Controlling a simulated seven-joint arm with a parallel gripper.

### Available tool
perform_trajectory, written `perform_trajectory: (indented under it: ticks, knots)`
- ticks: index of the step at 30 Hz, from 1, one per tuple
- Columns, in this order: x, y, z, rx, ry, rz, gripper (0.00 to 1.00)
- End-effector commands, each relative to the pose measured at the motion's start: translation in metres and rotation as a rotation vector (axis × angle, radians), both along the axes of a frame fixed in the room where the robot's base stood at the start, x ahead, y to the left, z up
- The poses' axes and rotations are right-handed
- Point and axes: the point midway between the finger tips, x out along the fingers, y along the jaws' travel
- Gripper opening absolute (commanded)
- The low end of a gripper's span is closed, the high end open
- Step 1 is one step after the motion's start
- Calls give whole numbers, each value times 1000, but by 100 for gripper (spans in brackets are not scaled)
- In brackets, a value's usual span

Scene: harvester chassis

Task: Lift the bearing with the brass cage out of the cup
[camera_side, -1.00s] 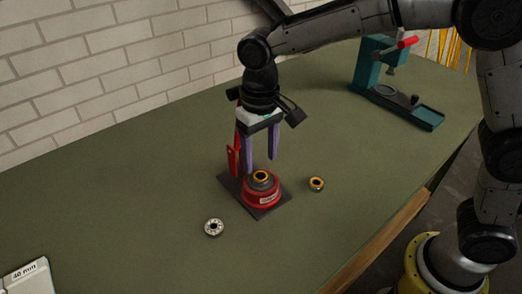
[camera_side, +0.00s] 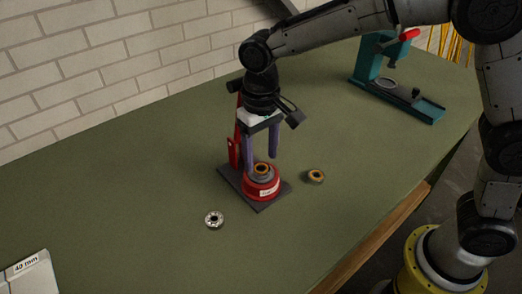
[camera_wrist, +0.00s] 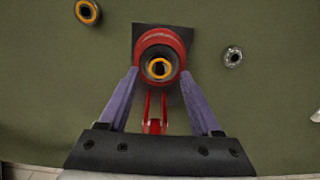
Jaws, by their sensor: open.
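The bearing with the brass-coloured ring (camera_side: 262,168) sits in the top of the red cup (camera_side: 262,190). In the wrist view the bearing (camera_wrist: 159,68) shows as an orange ring around a dark bore, inside the red cup (camera_wrist: 172,38). My gripper (camera_side: 261,163) points down above the cup. In the wrist view the purple fingers of my gripper (camera_wrist: 159,72) are apart, one on each side of the bearing, with nothing held between them. Whether the fingertips touch the cup or bearing cannot be told.
The cup stands on a dark plate (camera_side: 267,205) with a red upright part behind. A second brass-coloured bearing (camera_side: 316,176) lies to its right and a silver bearing (camera_side: 214,219) to its left. A teal press (camera_side: 400,95) stands at the back right.

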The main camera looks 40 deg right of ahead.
Motion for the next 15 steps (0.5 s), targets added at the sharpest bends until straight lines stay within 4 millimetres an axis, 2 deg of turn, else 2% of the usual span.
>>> perform_trajectory:
  ticks: [15]
  knots:
    - [0, 0, -12, -1, 2, 0, 65]
